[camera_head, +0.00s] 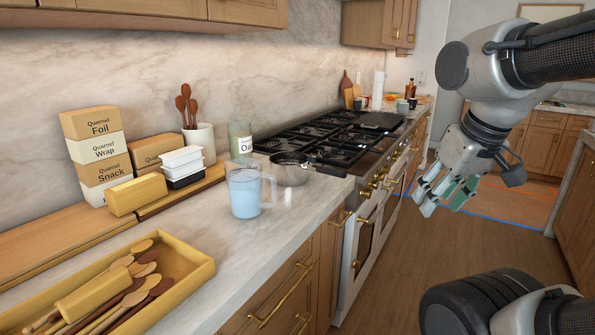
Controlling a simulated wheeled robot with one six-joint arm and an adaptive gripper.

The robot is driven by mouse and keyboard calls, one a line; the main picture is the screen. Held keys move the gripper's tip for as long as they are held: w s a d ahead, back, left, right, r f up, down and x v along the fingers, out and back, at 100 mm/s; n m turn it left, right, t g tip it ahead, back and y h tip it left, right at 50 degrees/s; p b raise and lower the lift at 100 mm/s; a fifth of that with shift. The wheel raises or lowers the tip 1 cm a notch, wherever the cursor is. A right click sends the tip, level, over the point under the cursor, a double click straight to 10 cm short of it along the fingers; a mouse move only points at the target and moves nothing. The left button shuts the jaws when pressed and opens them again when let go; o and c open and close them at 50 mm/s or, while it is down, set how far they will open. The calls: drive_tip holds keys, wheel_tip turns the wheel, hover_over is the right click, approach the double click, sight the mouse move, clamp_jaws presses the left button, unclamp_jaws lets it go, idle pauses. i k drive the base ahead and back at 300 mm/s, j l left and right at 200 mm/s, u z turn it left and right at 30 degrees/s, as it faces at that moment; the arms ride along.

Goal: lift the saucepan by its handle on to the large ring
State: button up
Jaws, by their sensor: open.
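A small round metal saucepan (291,172) stands upright on the counter beside the near left end of the hob. The pitcher partly overlaps its left side, and I cannot make out its handle clearly. The hob (335,150) has black grates over several rings, and I cannot tell which ring is the large one. My gripper (434,203) is at the right, pointing down with its fingers open and nothing between them. It appears out over the floor, to the right of the saucepan and clear of the counter.
A clear pitcher of bluish liquid (245,192) stands close to the saucepan. An oats jar (241,140) and a utensil crock (200,143) are behind. A yellow tray (195,278) of wooden spoons lies in front. A dark griddle (376,120) covers the hob's far part. The floor (430,260) is open.

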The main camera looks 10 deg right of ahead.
sight(289, 169)
drive_tip(key=i+l, duration=0.45)
drive_tip(key=i+l+u, duration=0.3)
drive_tip(key=l, duration=0.2)
